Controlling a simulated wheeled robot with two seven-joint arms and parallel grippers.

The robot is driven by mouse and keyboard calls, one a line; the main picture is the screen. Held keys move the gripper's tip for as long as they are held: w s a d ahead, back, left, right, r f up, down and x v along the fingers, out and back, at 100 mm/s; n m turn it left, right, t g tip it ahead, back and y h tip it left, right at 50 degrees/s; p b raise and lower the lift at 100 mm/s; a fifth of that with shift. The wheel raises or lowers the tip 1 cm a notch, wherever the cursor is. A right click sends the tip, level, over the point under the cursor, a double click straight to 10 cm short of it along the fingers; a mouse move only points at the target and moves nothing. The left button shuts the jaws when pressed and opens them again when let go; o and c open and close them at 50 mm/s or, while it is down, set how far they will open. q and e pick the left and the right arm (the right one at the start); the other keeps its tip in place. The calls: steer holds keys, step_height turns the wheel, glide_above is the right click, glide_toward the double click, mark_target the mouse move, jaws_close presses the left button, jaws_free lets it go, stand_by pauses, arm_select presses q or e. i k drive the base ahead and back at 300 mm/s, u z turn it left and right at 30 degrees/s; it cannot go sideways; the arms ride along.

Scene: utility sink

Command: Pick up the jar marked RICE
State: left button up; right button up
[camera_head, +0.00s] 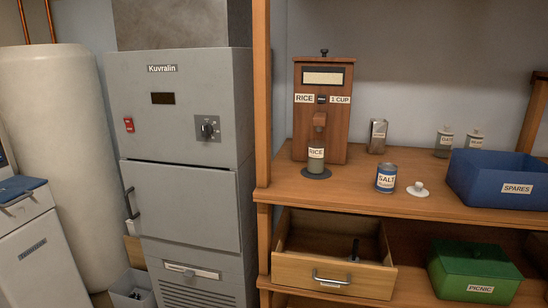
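The jar marked RICE (316,161) stands upright on a dark round pad (316,174) on the wooden shelf. It is small and greenish-grey with a white label. It sits directly under the spout of a wooden dispenser (334,120) labelled RICE and 1 CUP. What the jar holds cannot be seen. Neither of my grippers shows in the head view.
A jar marked SALT (386,178) and a white knobbed lid (418,189) stand to the right. Beyond are a blue SPARES bin (500,188), a metal tin (378,136) and two small jars (444,142). Below, a drawer (334,274) is open beside a green PICNIC box (474,272).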

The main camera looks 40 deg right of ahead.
mark_target(316, 149)
steer(key=i, duration=1)
steer(key=z, duration=0.5)
